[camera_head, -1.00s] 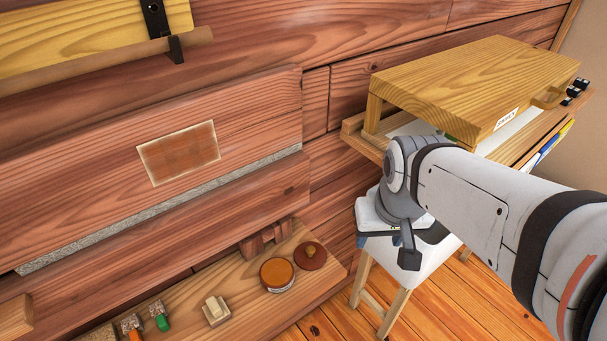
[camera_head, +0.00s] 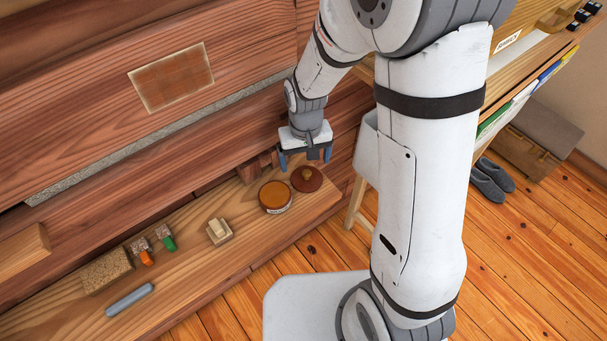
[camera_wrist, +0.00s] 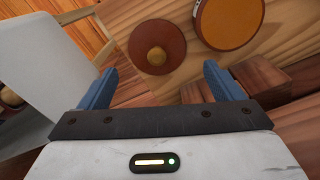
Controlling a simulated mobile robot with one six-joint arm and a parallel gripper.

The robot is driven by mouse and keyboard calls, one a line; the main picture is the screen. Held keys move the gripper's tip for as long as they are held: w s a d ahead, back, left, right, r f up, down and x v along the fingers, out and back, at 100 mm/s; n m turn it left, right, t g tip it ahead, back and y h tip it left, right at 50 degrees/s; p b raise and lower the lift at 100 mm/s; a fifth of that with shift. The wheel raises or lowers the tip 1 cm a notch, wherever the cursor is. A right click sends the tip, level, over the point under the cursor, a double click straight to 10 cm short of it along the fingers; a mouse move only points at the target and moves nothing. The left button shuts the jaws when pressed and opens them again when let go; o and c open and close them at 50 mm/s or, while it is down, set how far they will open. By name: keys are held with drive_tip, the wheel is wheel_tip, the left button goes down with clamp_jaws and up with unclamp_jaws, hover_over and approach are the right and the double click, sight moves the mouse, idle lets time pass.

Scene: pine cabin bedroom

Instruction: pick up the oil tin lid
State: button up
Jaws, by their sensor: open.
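The oil tin lid, which I take to be the dark red-brown disc with a round knob (camera_head: 307,180), lies flat at the right end of the wooden shelf (camera_head: 240,240). It also shows in the wrist view (camera_wrist: 157,62), top centre, knob facing me. A round tin with an orange-brown top and pale side (camera_head: 275,197) stands just left of it in the head view; in the wrist view this tin (camera_wrist: 229,20) is upper right. My gripper (camera_head: 306,157) hangs above and slightly behind the lid, blue fingers apart and empty. In the wrist view the lid sits beyond the fingertips (camera_wrist: 160,72), not touched.
A cream block (camera_head: 219,232), green and orange-handled items (camera_head: 165,239), a cork-like block (camera_head: 107,271) and a grey bar (camera_head: 129,299) lie left along the shelf. The plank wall (camera_head: 90,130) rises behind. A white stool (camera_head: 368,150) stands close on the right.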

sight(307, 172)
drive_tip(key=f, duration=0.6)
drive_tip(key=shift+d, duration=0.2)
drive_tip(key=c, duration=0.7)
drive_tip(key=shift+c, duration=0.2)
drive_tip(key=shift+r, duration=0.1)
